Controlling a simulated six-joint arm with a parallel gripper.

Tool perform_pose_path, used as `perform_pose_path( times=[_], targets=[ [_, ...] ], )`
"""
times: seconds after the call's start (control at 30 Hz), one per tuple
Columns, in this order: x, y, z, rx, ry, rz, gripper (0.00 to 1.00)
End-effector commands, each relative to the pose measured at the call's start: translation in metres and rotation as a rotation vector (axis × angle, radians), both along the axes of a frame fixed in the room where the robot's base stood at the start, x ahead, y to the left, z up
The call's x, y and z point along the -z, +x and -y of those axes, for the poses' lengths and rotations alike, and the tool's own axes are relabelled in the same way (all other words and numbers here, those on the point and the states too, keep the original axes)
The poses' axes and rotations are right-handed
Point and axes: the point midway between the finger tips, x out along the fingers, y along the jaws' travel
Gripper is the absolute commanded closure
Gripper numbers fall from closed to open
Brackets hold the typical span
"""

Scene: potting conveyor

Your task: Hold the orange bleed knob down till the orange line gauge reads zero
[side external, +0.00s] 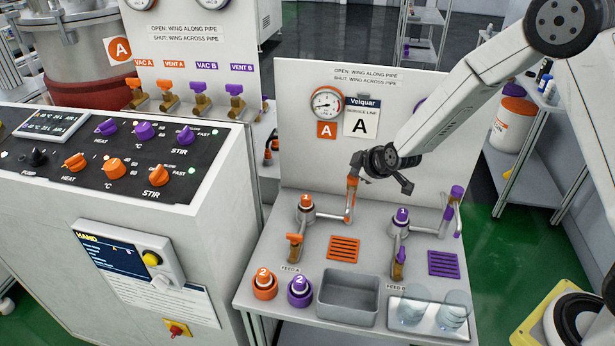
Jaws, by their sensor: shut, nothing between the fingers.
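The orange line gauge (327,103) is a round white dial on the upright panel, above an orange A tag. Its needle is too small to read surely. The orange bleed knob (352,181) appears to be the orange top of the bent pipe beside the orange cap marked 1 (306,202). My gripper (356,161) is shut and empty, tilted down to the left, with its tip right at the top of the orange knob. I cannot tell whether it touches or presses the knob. The gripper partly hides the knob's top.
A purple-topped pipe (457,192) and purple cap 1 (402,215) stand to the right. Orange (264,282) and purple (300,287) caps marked 2, a grey bin (347,300) and a tray with glass beakers (430,325) are at the front. A control console (110,225) stands left.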

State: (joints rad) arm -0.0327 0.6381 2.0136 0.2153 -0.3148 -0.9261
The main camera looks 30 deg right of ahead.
Motion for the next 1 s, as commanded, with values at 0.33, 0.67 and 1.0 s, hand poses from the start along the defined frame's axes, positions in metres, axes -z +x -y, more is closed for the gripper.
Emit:
perform_pose_path(
  times=[0.33,0.67,1.0],
  targets=[
    [0.001,-0.001,0.000,0.000,0.000,-0.004,1.00],
    [0.001,-0.001,0.000,0.000,0.000,-0.003,1.00],
    [-0.010,0.000,0.000,0.001,0.001,-0.001,1.00]
  ],
)
